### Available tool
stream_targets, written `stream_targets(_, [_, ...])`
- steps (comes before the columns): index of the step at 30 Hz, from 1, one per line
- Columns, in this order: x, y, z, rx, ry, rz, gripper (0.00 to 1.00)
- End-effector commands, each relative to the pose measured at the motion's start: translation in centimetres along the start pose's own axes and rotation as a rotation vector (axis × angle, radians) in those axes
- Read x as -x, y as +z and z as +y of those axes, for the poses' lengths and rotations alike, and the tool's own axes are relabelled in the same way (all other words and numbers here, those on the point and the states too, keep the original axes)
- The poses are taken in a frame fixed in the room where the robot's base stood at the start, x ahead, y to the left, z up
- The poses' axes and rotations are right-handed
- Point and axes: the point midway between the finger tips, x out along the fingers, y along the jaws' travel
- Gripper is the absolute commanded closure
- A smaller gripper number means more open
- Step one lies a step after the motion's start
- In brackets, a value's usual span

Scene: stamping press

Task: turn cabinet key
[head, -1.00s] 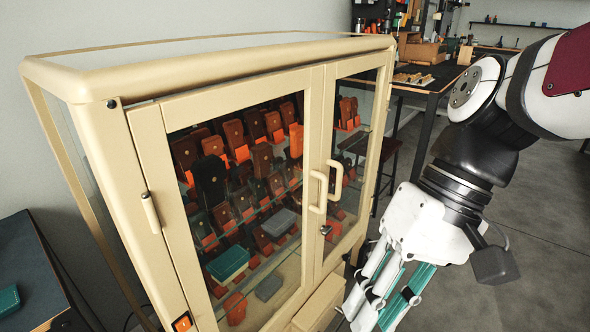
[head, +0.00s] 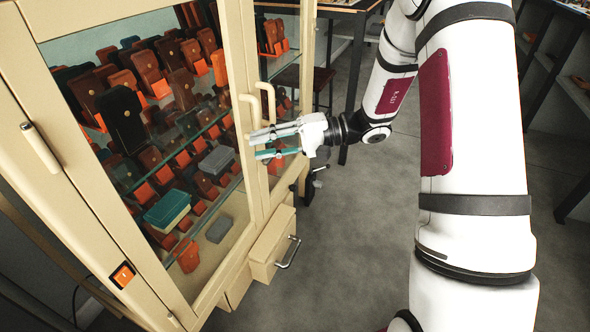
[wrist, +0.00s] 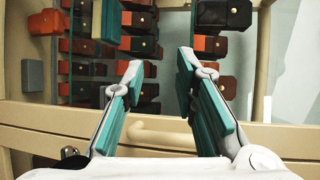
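The cream cabinet (head: 238,70) has two glass doors with a pair of curved handles (head: 270,100) at the middle seam. My gripper (head: 255,146) is in front of the doors, just below the handles, fingers pointing at the cabinet. In the wrist view its two teal-padded fingers (wrist: 160,65) are apart with nothing between them. One handle (wrist: 160,130) runs crosswise beyond and between the fingers. A small dark round piece with a metallic edge (wrist: 72,153), apparently the lock or key, shows at lower left, outside the fingers. In the head view the key cannot be made out.
A drawer (head: 270,245) with a metal pull sits below the doors. Shelves behind the glass hold many brown, orange and dark cases, a teal box (head: 167,208) and grey boxes. A stool (head: 304,80) and dark table stand behind. The grey floor (head: 350,240) is clear.

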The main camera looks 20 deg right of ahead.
Motion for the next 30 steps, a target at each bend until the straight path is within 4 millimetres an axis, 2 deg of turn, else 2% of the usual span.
stream_targets(1, [0.4,-1.7,2.1,-0.010,-0.031,0.048,0.73])
stream_targets(6, [2.0,-6.7,7.8,-0.006,-0.115,0.222,0.73])
stream_targets(12, [4.2,-10.7,14.4,0.001,-0.164,0.409,0.73])
stream_targets(15, [5.0,-11.7,16.6,0.006,-0.173,0.471,0.73])
stream_targets(18, [5.4,-12.2,17.6,0.009,-0.176,0.503,0.73])
stream_targets(22, [5.2,-12.6,17.9,0.012,-0.177,0.514,0.73])
stream_targets(30, [2.6,-13.9,17.2,0.013,-0.177,0.509,0.73])
